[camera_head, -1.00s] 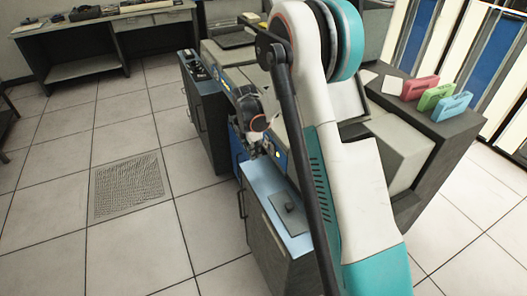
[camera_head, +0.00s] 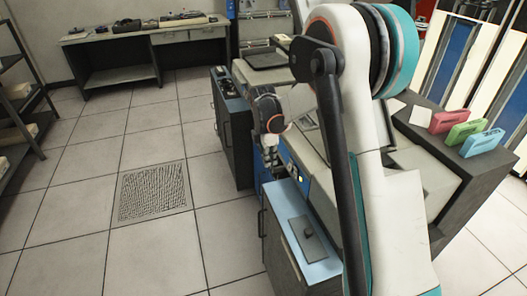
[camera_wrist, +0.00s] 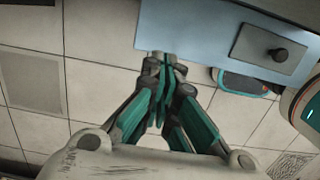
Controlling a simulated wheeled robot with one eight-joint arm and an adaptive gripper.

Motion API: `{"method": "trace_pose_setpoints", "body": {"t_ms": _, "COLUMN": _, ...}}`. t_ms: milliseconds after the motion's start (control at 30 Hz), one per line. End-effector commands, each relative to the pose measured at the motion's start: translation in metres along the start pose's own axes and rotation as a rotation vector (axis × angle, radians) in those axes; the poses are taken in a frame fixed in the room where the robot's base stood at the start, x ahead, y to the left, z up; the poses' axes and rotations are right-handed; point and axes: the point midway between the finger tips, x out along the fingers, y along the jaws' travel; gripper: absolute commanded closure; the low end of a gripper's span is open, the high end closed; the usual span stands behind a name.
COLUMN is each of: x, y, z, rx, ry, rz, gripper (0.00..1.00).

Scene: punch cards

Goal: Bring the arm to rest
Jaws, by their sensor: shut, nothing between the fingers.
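My gripper (camera_wrist: 166,72) shows in the wrist view with its teal and grey fingers together, shut and empty. It points at the edge of a light blue cabinet top (camera_wrist: 190,25), seemingly above or beside it; I cannot tell the gap. In the head view my white and teal arm is raised and folded, and fills the centre right. The wrist end of the arm hangs left of the arm's column, close to the blue cabinet top (camera_head: 290,215). The fingertips are small and partly hidden there.
A dark plate with a knob (camera_head: 307,236) lies on the blue top. A grey machine desk (camera_head: 455,165) carries red (camera_head: 446,119), green (camera_head: 465,131) and blue (camera_head: 482,142) card-like blocks at right. A desk (camera_head: 150,50) stands at the back, a shelf (camera_head: 20,100) at left. Tiled floor at left is clear.

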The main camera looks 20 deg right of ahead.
Motion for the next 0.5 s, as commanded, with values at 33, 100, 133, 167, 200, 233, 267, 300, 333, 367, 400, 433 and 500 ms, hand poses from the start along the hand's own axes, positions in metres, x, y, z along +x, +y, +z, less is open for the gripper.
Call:
{"method": "trace_pose_setpoints", "body": {"t_ms": 33, "x": 0.0, "y": 0.0, "z": 0.0, "rx": 0.0, "ry": 0.0, "rz": 0.0, "gripper": 1.0}}
{"method": "trace_pose_setpoints", "body": {"t_ms": 100, "x": 0.0, "y": 0.0, "z": 0.0, "rx": 0.0, "ry": 0.0, "rz": 0.0, "gripper": 1.0}}
{"method": "trace_pose_setpoints", "body": {"t_ms": 133, "x": -0.001, "y": 0.0, "z": 0.0, "rx": 0.002, "ry": 0.0, "rz": 0.001, "gripper": 1.0}}
{"method": "trace_pose_setpoints", "body": {"t_ms": 167, "x": -0.002, "y": -0.001, "z": 0.0, "rx": 0.005, "ry": 0.0, "rz": 0.002, "gripper": 1.0}}
{"method": "trace_pose_setpoints", "body": {"t_ms": 200, "x": -0.006, "y": -0.003, "z": 0.0, "rx": 0.014, "ry": 0.001, "rz": 0.006, "gripper": 1.0}}
{"method": "trace_pose_setpoints", "body": {"t_ms": 233, "x": -0.009, "y": -0.004, "z": 0.0, "rx": 0.024, "ry": 0.001, "rz": 0.01, "gripper": 1.0}}
{"method": "trace_pose_setpoints", "body": {"t_ms": 267, "x": -0.014, "y": -0.006, "z": -0.001, "rx": 0.039, "ry": 0.002, "rz": 0.016, "gripper": 1.0}}
{"method": "trace_pose_setpoints", "body": {"t_ms": 300, "x": -0.023, "y": -0.01, "z": -0.001, "rx": 0.063, "ry": 0.004, "rz": 0.026, "gripper": 1.0}}
{"method": "trace_pose_setpoints", "body": {"t_ms": 333, "x": -0.03, "y": -0.013, "z": -0.002, "rx": 0.085, "ry": 0.005, "rz": 0.035, "gripper": 1.0}}
{"method": "trace_pose_setpoints", "body": {"t_ms": 367, "x": -0.037, "y": -0.018, "z": -0.002, "rx": 0.111, "ry": 0.007, "rz": 0.045, "gripper": 1.0}}
{"method": "trace_pose_setpoints", "body": {"t_ms": 400, "x": -0.049, "y": -0.024, "z": -0.003, "rx": 0.148, "ry": 0.011, "rz": 0.06, "gripper": 1.0}}
{"method": "trace_pose_setpoints", "body": {"t_ms": 433, "x": -0.058, "y": -0.029, "z": -0.004, "rx": 0.179, "ry": 0.015, "rz": 0.072, "gripper": 1.0}}
{"method": "trace_pose_setpoints", "body": {"t_ms": 500, "x": -0.077, "y": -0.041, "z": -0.006, "rx": 0.254, "ry": 0.026, "rz": 0.101, "gripper": 1.0}}
